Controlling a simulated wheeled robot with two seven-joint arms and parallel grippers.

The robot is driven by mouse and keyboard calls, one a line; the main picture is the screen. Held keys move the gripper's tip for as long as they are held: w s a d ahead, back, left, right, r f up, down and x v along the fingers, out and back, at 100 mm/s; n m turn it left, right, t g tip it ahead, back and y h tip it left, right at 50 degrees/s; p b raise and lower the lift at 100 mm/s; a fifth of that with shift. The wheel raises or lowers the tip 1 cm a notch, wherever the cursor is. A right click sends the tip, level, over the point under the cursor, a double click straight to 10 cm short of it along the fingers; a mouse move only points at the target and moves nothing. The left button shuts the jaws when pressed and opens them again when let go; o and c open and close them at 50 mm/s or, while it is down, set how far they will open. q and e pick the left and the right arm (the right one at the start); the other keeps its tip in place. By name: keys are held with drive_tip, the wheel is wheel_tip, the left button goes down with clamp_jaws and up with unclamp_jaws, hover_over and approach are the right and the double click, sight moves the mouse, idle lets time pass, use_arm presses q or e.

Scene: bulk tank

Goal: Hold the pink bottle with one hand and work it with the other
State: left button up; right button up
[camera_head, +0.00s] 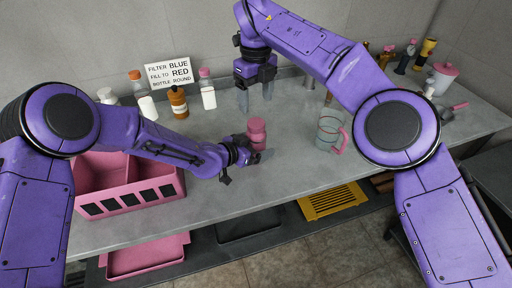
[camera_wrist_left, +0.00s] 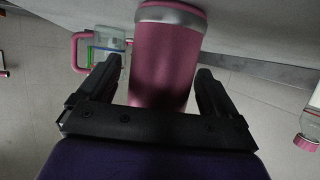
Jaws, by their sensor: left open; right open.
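The pink bottle (camera_head: 257,131) stands upright on the grey counter, near its front middle. It also shows in the left wrist view (camera_wrist_left: 165,60), filling the space ahead of and between the fingers. My left gripper (camera_head: 248,158) is low beside the bottle, its open fingers (camera_wrist_left: 158,90) on either side of it; in the wrist view I see gaps between fingers and bottle. My right gripper (camera_head: 255,99) is open and empty, fingers pointing down, above and behind the bottle towards the back of the counter.
A clear jug with a pink handle (camera_head: 329,133) stands right of the bottle. A pink divided bin (camera_head: 130,201) is at the left front. Several bottles and a sign (camera_head: 169,72) line the back. A pink-lidded container (camera_head: 442,78) stands at the far right. The counter (camera_head: 290,150) between bottle and jug is clear.

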sight(256, 122)
use_arm(q)
clamp_jaws()
use_arm(e)
drive_tip(key=m, duration=0.5)
drive_tip(key=shift+w, duration=0.1)
drive_tip(key=m, duration=0.3)
drive_tip(key=shift+m, duration=0.4)
drive_tip(key=m, duration=0.5)
drive_tip(key=shift+m, duration=0.3)
drive_tip(key=m, duration=1.2)
drive_tip(key=shift+m, duration=0.4)
wheel_tip(256, 122, down, 8)
drive_tip(key=shift+f, duration=0.1)
